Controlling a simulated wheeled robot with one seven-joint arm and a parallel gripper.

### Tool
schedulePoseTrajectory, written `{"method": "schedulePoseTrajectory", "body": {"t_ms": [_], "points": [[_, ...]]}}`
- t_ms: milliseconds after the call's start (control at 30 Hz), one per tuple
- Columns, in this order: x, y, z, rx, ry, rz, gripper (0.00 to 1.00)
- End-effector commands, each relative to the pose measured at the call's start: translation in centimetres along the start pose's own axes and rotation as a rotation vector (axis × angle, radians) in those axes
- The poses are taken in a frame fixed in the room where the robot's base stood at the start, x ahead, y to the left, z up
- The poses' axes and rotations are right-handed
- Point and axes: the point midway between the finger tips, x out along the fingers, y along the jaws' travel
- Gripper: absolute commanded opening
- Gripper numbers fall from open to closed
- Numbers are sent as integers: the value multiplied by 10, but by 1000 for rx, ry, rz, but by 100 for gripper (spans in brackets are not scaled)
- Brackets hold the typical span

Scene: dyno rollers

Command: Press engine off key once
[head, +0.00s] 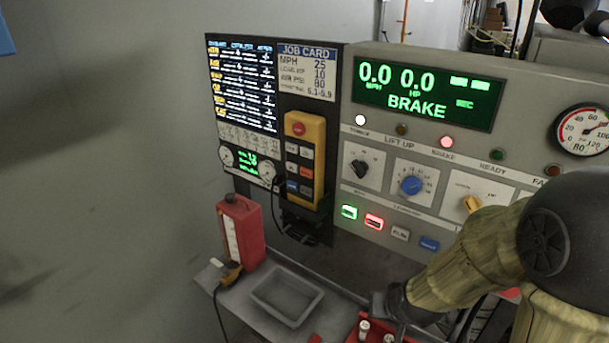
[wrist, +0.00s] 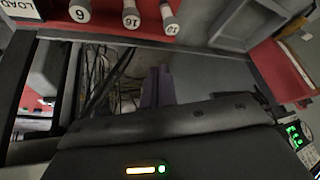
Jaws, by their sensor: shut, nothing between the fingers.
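A yellow hand pendant (head: 304,160) hangs upright on the dark board, left of the grey console. It has a red round button (head: 299,129) at the top and small grey, orange and blue keys below. Their labels are too small to read, so I cannot tell which key is engine off. The console also has a lit green key (head: 349,212), a lit red key (head: 374,222), a pale key (head: 400,233) and a blue key (head: 429,243). My gripper (wrist: 157,88) is shut and empty, pointing over a gap with cables, apart from any key.
A red container (head: 240,232) and a grey tray (head: 287,296) sit on the ledge below the board. A red rack with socket-like pieces (wrist: 131,17) is close to my gripper. The console display (head: 428,92) reads 0.0 MPH, 0.0 HP and BRAKE.

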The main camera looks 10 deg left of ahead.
Motion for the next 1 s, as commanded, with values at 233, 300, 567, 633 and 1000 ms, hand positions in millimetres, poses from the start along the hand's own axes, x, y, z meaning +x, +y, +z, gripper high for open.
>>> {"method": "schedulePoseTrajectory", "body": {"t_ms": [233,300,567,633,1000], "points": [[-4,-100,-76,-15,245,-177,0],[-7,-128,-91,2,314,-229,0],[-39,-217,-130,142,556,-389,0],[-51,-236,-136,197,616,-419,0],[-84,-264,-147,392,800,-447,0]]}}
